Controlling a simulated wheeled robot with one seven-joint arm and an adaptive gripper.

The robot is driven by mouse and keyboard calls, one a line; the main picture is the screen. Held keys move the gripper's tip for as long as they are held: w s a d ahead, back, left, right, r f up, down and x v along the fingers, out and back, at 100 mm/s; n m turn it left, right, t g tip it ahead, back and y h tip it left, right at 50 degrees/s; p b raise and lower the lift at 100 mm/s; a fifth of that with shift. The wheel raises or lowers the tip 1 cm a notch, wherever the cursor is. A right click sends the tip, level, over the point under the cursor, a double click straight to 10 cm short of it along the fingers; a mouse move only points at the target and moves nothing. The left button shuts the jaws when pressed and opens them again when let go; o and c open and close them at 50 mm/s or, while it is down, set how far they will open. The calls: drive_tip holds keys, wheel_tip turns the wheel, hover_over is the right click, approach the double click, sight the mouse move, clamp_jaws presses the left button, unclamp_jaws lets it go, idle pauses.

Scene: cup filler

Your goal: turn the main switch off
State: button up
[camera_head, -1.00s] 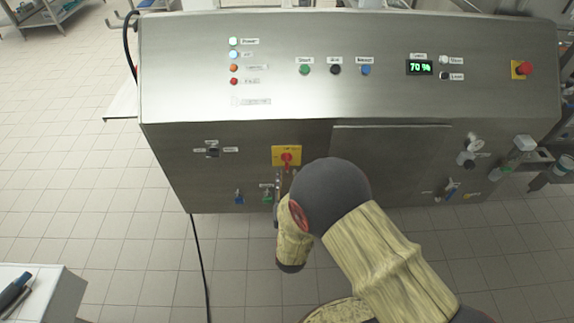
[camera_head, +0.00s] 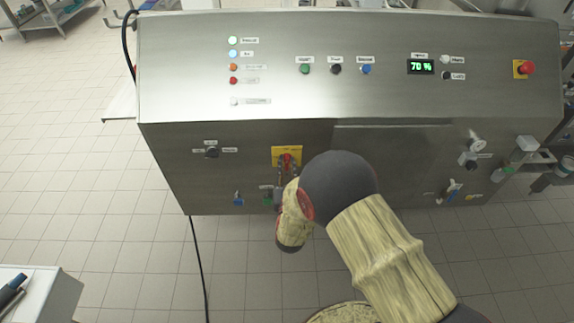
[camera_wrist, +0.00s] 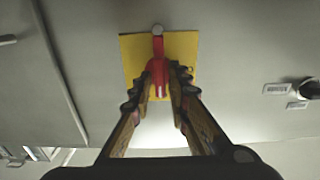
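The main switch is a red rotary handle (camera_wrist: 158,68) on a yellow plate (camera_wrist: 129,50). In the wrist view the handle points along the picture's vertical. In the head view the yellow plate (camera_head: 277,152) is on the machine's lower front panel, with the red handle (camera_head: 287,158) partly covered by my fingers. My gripper (camera_wrist: 159,78) is at the switch, one dark fingertip on each side of the handle. The fingers look spread, with small gaps beside the handle; contact cannot be made out.
The steel machine (camera_head: 200,70) carries lamps and buttons above, a 70 % display (camera_head: 420,67) and a red emergency button (camera_head: 527,68). A black knob (camera_head: 212,152) is left of the switch; blue and green valves sit below. A closed panel (camera_head: 390,150) is to the right.

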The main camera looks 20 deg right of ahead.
clamp_jaws()
drive_tip(key=shift+n, duration=0.4)
drive_tip(key=n, duration=0.3)
drive_tip(key=shift+a, duration=0.1)
drive_tip(key=n, duration=0.4)
drive_tip(key=shift+a+n+p, duration=0.1)
drive_tip(key=shift+n+p, duration=0.2)
drive_tip(key=shift+p, duration=0.1)
drive_tip(key=n+p, duration=0.1)
drive_tip(key=n, duration=0.4)
drive_tip(key=shift+w+f, duration=0.1)
drive_tip(key=shift+f, duration=0.05)
drive_tip(key=n, duration=0.4)
drive_tip(key=shift+a+f+p, duration=0.1)
drive_tip(key=shift+p, duration=0.3)
drive_tip(key=shift+n, duration=0.4)
